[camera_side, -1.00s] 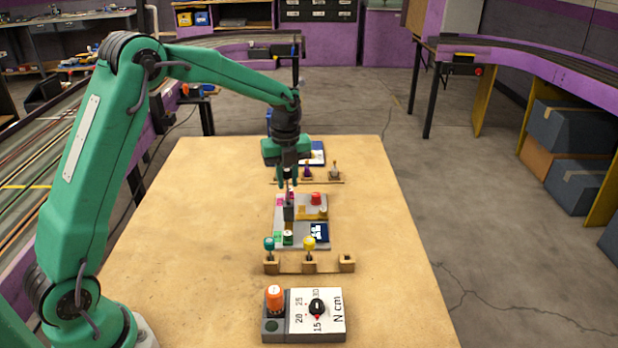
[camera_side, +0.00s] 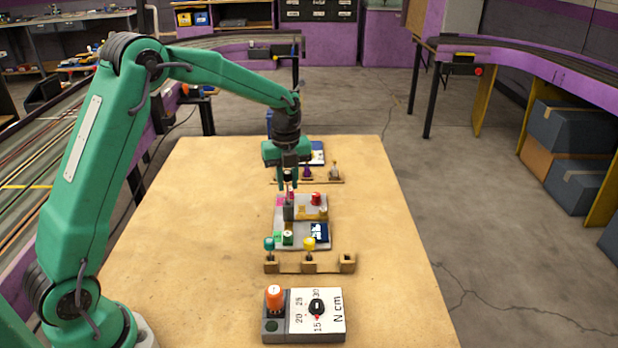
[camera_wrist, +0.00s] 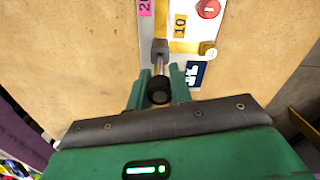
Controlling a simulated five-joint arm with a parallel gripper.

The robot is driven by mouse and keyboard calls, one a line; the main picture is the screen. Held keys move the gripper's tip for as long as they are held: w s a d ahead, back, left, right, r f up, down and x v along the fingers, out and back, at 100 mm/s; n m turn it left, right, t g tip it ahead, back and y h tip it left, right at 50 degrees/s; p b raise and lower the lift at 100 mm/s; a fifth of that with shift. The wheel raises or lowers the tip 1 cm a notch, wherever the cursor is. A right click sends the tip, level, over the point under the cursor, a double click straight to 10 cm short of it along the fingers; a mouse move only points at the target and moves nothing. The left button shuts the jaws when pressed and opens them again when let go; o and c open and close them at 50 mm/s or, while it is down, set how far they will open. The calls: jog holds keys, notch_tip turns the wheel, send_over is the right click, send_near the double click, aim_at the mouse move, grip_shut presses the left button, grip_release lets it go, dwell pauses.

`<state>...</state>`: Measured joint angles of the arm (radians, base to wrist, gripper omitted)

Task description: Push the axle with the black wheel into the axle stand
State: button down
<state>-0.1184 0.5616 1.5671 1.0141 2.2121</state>
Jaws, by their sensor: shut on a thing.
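My gripper (camera_wrist: 158,92) is shut on the black wheel (camera_wrist: 159,91), which sits between the two green fingertips in the wrist view. A grey metal axle or post (camera_wrist: 160,52) shows just beyond the wheel; whether it touches the stand is hard to tell. In the side view my gripper (camera_side: 288,186) is over the far left part of the grey board, above a small dark grey block (camera_side: 288,211) that looks like the axle stand. The wheel and most of the axle are too small or hidden by the fingers there.
A wooden rack (camera_side: 290,268) with teal and yellow pieces stands nearer, and a torque box (camera_side: 318,330) nearer still. Another rack (camera_side: 335,181) lies behind. The table's right side is clear.

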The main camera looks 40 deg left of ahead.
aim_at(287, 172)
jog(key=shift+f, duration=2.3)
jog(key=c, duration=1.2)
grip_release()
jog(key=shift+r, duration=3.9)
